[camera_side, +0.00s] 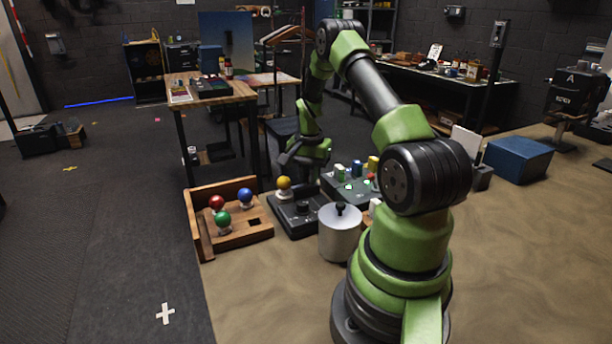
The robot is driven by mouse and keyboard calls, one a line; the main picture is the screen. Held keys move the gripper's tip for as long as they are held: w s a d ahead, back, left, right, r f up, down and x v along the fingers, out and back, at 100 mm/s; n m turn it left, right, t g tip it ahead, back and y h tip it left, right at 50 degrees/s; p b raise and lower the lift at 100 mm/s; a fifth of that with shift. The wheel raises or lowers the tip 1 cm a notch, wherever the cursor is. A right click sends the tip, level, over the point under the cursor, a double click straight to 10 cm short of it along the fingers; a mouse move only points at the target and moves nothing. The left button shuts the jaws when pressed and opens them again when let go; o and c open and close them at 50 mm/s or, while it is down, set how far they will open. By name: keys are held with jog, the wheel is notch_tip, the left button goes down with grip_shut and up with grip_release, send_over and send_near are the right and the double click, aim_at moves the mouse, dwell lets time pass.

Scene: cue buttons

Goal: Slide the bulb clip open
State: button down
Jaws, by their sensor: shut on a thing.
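My gripper (291,167) is low over the far side of a dark box (297,219) at the middle of the side view. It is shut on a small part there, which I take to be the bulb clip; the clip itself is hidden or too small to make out. A yellow bulb (284,183) stands upright on the box's left rear part, just in front of and below the fingers. I cannot tell whether the fingers touch the bulb.
A wooden tray (252,236) at left holds red (216,202), blue (245,195) and green (223,219) bulbs. A silver canister (339,240) with a black knob stands in front of the box. A dark panel (345,198) with coloured parts lies right. The tabletop front is clear.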

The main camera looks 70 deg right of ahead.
jog(key=shift+s+d, duration=0.45)
jog(key=shift+d, duration=0.05)
jog(key=c, duration=1.1)
grip_release()
jog(key=shift+c, duration=0.2)
jog(key=shift+r, duration=0.15)
notch_tip(320, 180, up, 10)
jog(key=shift+a, duration=0.1)
